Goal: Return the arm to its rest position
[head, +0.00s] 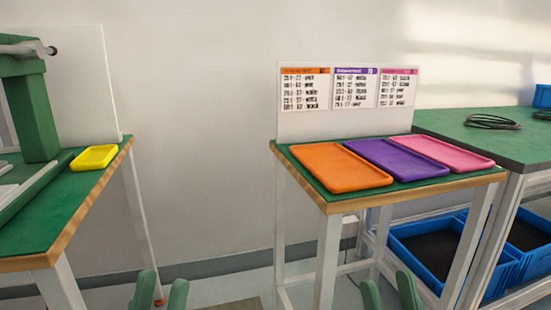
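My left gripper (162,281) shows at the bottom edge, left of centre. Its two green fingertips stand apart with no object visible between them. My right gripper (388,281) shows at the bottom edge, right of centre, in front of the middle table's legs. Its fingertips are also apart, with nothing visible between them. Only the finger ends show; the rest of both grippers and both arms are out of the picture.
An orange tray (340,168), a purple tray (397,160) and a pink tray (441,152) lie on the middle table (372,196) below a labelled board (345,125). A yellow tray (94,157) lies on the left table (35,212). Blue crates (425,262) stand at right. Floor between tables looks mostly free.

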